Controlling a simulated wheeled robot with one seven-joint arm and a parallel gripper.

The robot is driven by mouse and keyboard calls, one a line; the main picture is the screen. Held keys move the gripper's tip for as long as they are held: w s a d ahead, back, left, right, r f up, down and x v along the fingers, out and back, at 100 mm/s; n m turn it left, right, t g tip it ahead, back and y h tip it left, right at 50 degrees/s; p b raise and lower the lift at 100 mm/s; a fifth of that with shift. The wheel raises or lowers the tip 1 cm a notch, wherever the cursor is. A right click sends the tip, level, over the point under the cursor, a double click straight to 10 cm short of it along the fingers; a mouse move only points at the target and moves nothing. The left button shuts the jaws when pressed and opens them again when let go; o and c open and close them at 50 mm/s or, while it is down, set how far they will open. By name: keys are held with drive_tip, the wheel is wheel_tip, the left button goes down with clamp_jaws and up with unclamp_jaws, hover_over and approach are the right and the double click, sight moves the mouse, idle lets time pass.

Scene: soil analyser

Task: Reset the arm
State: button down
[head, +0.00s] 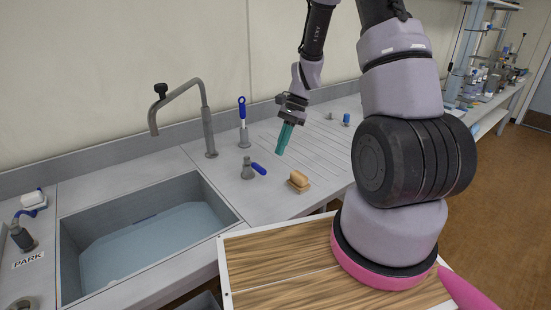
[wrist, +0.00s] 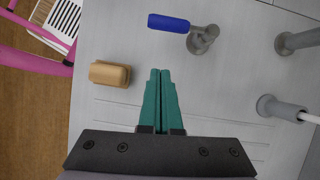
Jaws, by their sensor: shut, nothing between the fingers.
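My gripper (head: 284,140) hangs from my raised arm above the ribbed drainboard, to the right of the sink. Its teal fingers point down. In the wrist view the gripper (wrist: 159,72) has its two fingers pressed together, with nothing between them. It is clear of the objects around it.
Below my gripper on the counter (head: 220,180) are a wooden-backed brush (head: 298,181) and a grey fitting with a blue handle (head: 258,168). A blue-topped brush in a holder (head: 242,122) and the tap (head: 209,130) stand behind. The sink (head: 150,240) is at the left.

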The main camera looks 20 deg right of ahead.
drive_tip(key=s+d+r+n+t+h, duration=0.1)
drive_tip(key=s+r+n+t, duration=0.15)
drive_tip(key=r, duration=0.95)
drive_tip(key=s+d+r+n+t+h, duration=0.1)
drive_tip(key=s+r+n+t, duration=0.15)
drive_tip(key=r, duration=0.85)
drive_tip(key=s+r+n+t, duration=0.3)
drive_tip(key=s+r+t, duration=0.1)
drive_tip(key=s+r, duration=0.6)
drive_tip(key=shift+s+d+r+n+h, duration=0.15)
drive_tip(key=shift+s+r+n+h, duration=0.15)
drive_tip(key=shift+s, duration=0.85)
